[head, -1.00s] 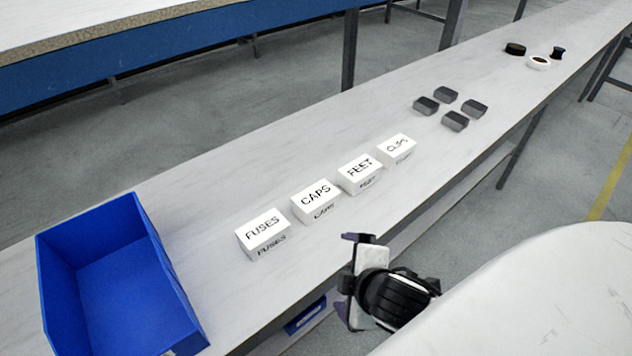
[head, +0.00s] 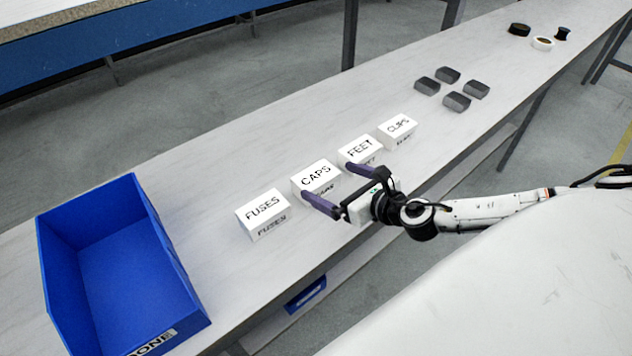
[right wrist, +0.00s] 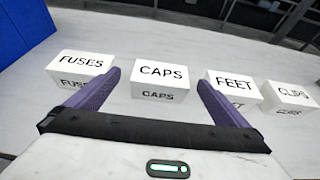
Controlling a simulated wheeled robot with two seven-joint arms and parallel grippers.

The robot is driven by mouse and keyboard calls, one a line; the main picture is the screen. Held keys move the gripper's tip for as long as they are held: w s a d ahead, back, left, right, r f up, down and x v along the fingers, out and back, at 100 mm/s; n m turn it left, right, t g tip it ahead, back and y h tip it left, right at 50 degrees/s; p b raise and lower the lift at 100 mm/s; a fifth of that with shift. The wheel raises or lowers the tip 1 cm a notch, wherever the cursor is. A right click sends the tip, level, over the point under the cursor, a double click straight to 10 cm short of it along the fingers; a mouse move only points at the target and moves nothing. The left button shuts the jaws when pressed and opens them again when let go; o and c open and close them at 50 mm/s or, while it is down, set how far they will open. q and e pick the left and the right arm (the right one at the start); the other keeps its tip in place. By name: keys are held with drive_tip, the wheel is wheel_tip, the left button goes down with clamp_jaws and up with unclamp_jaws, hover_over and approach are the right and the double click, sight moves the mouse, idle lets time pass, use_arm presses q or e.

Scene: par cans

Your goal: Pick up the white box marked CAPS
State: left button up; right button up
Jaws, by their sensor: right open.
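The white box marked CAPS (head: 315,176) stands on the long bench, second from the left in a row of white boxes. It also shows in the right wrist view (right wrist: 160,76), ahead of the fingers. My right gripper (head: 334,188) is open, with its purple fingers pointing toward the CAPS box. In the right wrist view the gripper (right wrist: 155,95) has one finger to the left of the box and one to the right, with nothing held between them. The right finger lies close to the FEET box. The left gripper is not in view.
The FUSES box (head: 262,211) stands left of CAPS; the FEET box (head: 358,149) and CLIPS box (head: 397,129) stand to its right. A blue bin (head: 201,322) sits at the left. Grey blocks (head: 457,101) and rolls (head: 543,43) lie farther along the bench.

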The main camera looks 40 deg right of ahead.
sight(319, 177)
drive_tip(key=shift+d+f+x, duration=0.15)
drive_tip(key=shift+f+x, duration=0.05)
drive_tip(key=shift+x, duration=1.35)
drive_tip(key=shift+d+f+x, duration=0.1)
drive_tip(key=shift+f+x, duration=0.1)
drive_tip(key=shift+x, duration=1.3)
drive_tip(key=shift+s, duration=0.15)
drive_tip(key=c, duration=0.9)
drive_tip(key=shift+c, duration=0.4)
drive_tip(key=shift+r, duration=0.15)
